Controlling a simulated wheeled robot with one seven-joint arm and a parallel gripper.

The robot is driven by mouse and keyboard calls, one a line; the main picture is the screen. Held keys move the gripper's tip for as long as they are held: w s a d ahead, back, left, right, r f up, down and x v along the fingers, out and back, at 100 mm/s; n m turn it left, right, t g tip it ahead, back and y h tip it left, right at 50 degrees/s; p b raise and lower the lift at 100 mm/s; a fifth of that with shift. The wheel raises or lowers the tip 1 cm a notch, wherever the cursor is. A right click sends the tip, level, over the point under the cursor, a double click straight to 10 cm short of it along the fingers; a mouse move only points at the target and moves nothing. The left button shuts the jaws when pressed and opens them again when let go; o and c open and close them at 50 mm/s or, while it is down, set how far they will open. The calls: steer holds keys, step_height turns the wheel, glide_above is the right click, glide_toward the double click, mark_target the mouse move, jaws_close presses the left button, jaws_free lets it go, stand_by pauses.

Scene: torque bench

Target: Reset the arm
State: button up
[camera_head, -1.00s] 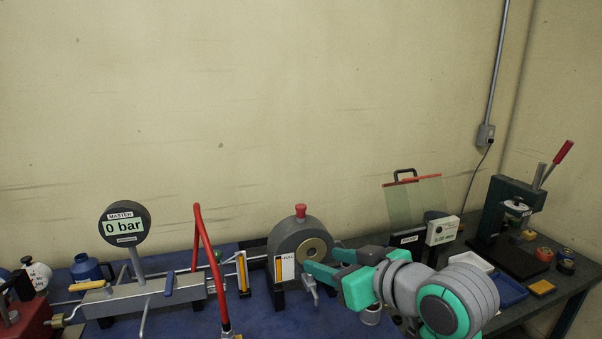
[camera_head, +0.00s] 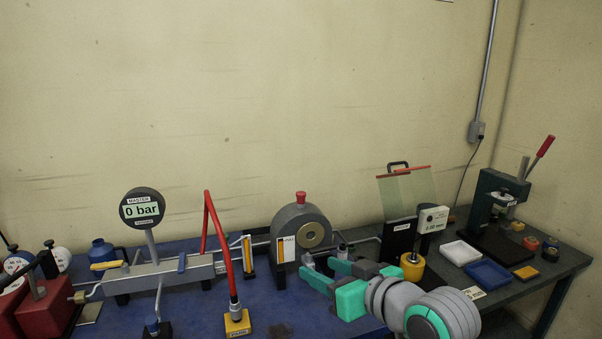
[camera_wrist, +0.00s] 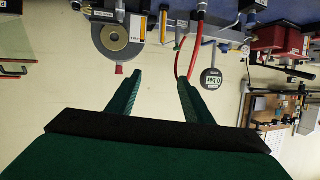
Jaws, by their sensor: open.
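The task names only the arm. My gripper (camera_head: 322,274) is in the lower middle of the head view, with teal and grey fingers pointing left. It is open, with a clear gap between the fingers and nothing held. It shows in front of the round grey housing (camera_head: 301,214) with a red knob. In the wrist view the scene is upside down. My gripper (camera_wrist: 160,77) shows two separated green fingers there, with bare wall seen between them.
A press (camera_head: 493,208) and trays (camera_head: 488,273) stand right. Open wall lies above.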

steer(key=s+a+f+m+t+h, duration=0.15)
steer(key=f+m, duration=0.25)
steer(key=f, duration=0.7)
steer(key=a+f+m+t+h, duration=0.2)
steer(key=f+m, duration=0.1)
steer(key=f, duration=0.9)
steer(key=s+f+m+h, duration=0.2)
steer(key=s+f+h, duration=0.1)
steer(key=s+f, duration=1)
steer(key=s+a+n+h, duration=0.1)
steer(key=s+n, duration=0.2)
steer(key=s, duration=2.3)
steer(key=shift+a+r, duration=0.15)
steer(key=shift+r, duration=0.15)
